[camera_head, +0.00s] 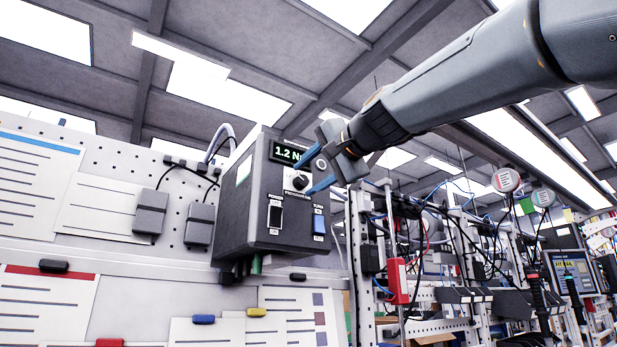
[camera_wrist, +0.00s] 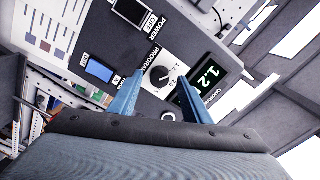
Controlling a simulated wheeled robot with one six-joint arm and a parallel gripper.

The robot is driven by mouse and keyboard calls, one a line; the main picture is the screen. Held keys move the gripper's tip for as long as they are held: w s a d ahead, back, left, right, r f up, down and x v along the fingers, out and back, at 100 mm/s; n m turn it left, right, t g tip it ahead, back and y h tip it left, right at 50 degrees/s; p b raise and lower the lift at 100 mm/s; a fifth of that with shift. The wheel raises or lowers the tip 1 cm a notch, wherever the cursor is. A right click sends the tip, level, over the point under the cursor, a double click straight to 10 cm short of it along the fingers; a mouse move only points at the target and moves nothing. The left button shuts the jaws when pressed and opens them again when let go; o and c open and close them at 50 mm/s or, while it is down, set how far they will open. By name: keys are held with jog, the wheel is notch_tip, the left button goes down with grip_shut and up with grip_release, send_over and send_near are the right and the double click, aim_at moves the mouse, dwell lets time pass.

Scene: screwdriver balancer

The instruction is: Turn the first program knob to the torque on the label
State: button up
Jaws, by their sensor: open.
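The program knob (camera_head: 300,181) is a small black dial with a white pointer on a white plate, on the front of a dark grey control box (camera_head: 237,222). The box's green display (camera_head: 288,152) reads 1.2, its unit partly covered by my gripper. In the wrist view the knob (camera_wrist: 159,76) sits just beyond the fingertips, with numbers printed beside it. My gripper (camera_head: 314,160) has blue fingers, open, one on each side of the knob's position; I cannot tell whether they touch it. The fingers also show in the wrist view (camera_wrist: 158,88). A pale label (camera_head: 244,168) is on the box's side, unreadable.
A black power switch (camera_head: 275,216) and a blue switch (camera_head: 319,224) sit below the knob. A round socket or button (camera_head: 321,164) is right of the display. A pegboard with papers stands left; cables and hanging tools fill the right.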

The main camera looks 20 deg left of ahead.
jog(key=b+v, duration=0.1)
jog(key=v, duration=0.6)
jog(key=shift+d, duration=0.1)
dwell(0.4)
